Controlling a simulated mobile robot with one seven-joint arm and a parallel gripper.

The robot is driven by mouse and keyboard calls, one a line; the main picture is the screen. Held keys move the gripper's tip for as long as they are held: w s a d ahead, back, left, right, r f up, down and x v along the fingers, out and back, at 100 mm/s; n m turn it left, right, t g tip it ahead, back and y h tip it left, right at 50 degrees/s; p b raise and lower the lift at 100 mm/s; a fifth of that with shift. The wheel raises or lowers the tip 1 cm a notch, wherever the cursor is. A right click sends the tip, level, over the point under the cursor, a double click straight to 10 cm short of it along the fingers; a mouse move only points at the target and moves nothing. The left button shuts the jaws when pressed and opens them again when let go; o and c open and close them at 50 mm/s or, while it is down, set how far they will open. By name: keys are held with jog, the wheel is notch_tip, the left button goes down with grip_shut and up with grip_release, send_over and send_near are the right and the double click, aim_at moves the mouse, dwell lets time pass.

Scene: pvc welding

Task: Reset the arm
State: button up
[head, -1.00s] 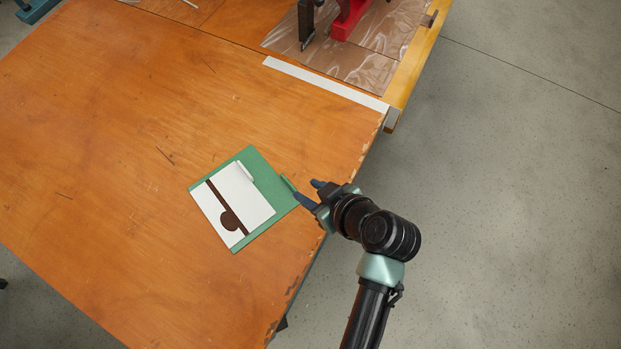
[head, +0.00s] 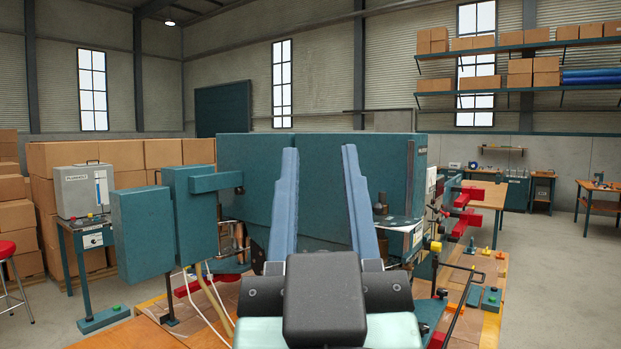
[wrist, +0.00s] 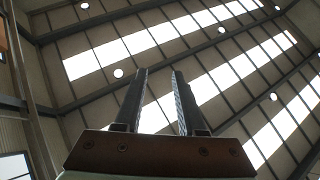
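My gripper (head: 318,205) stands raised in the middle of the head view, its two blue fingers pointing up and apart. Nothing is between them. In the wrist view my gripper (wrist: 155,103) also shows open and empty, with its fingers against the roof and its bright skylights. The green and white pieces on the table are not in view now.
A large teal machine (head: 250,150) stands behind my gripper, with teal boxes (head: 142,232) at its left. A wooden table (head: 478,310) with red clamps is at the right. Cardboard boxes (head: 70,155) are stacked at the left. Open floor (head: 560,270) lies at the far right.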

jog(key=shift+m+t, duration=0.4)
jog(key=shift+t, duration=0.5)
jog(key=s+r, duration=0.3)
jog(key=r, duration=0.1)
jog(key=shift+s+a, duration=0.35)
